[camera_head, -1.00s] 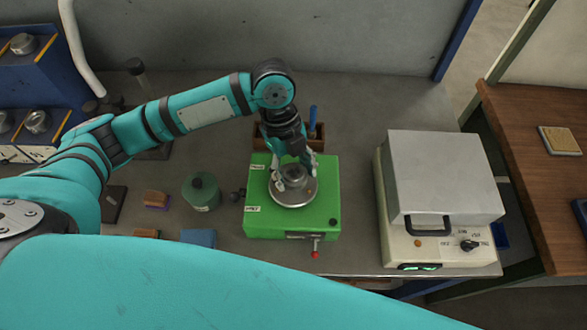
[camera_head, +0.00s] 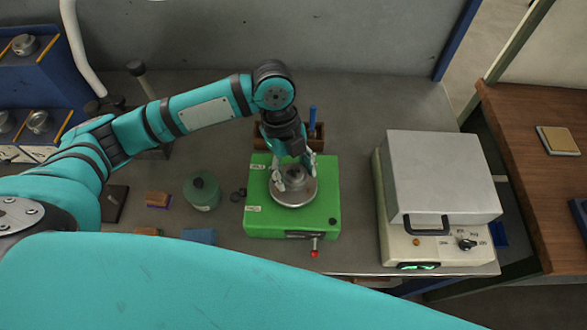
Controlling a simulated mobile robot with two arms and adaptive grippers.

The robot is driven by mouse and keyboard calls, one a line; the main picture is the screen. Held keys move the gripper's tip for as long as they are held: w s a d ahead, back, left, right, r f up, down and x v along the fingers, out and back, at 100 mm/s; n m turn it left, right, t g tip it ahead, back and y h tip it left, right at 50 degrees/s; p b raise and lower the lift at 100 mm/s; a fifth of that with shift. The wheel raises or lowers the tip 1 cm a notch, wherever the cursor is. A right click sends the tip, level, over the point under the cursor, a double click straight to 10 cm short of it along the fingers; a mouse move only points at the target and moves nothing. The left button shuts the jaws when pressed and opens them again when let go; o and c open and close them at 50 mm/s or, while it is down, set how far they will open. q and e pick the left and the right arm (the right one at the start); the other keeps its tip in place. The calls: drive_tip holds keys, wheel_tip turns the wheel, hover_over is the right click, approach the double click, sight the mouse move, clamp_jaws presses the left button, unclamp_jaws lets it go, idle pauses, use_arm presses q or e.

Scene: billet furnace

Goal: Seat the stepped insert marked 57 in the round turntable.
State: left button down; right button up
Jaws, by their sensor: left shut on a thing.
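The round turntable (camera_head: 304,199) is a silver disc on top of a green box (camera_head: 322,222) in the middle of the bench. My left gripper (camera_head: 293,180) reaches down over the turntable from behind, its fingers shut on a grey metal insert (camera_head: 294,174). The insert is at the middle of the disc. I cannot tell from here whether it is fully down in the turntable, and the marking 57 is too small to read. My right gripper is not in view.
A white furnace-like box (camera_head: 443,175) with a black handle stands right of the green box. A green round canister (camera_head: 202,192) and small blocks (camera_head: 158,199) lie to the left. A brown holder (camera_head: 262,140) is behind. A red-tipped lever (camera_head: 314,253) sticks out in front.

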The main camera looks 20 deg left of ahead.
use_arm(q)
drive_tip(key=shift+f+b, duration=0.35)
drive_tip(key=shift+f, duration=0.4)
drive_tip(key=shift+r, duration=0.2)
drive_tip(key=shift+r+p, duration=0.6)
drive_tip(key=shift+p, duration=0.35)
drive_tip(key=shift+p, duration=0.45)
idle(0.5)
drive_tip(key=shift+f+b, duration=0.4)
drive_tip(key=shift+f, duration=0.45)
idle(0.4)
drive_tip(key=c, duration=0.7)
unclamp_jaws()
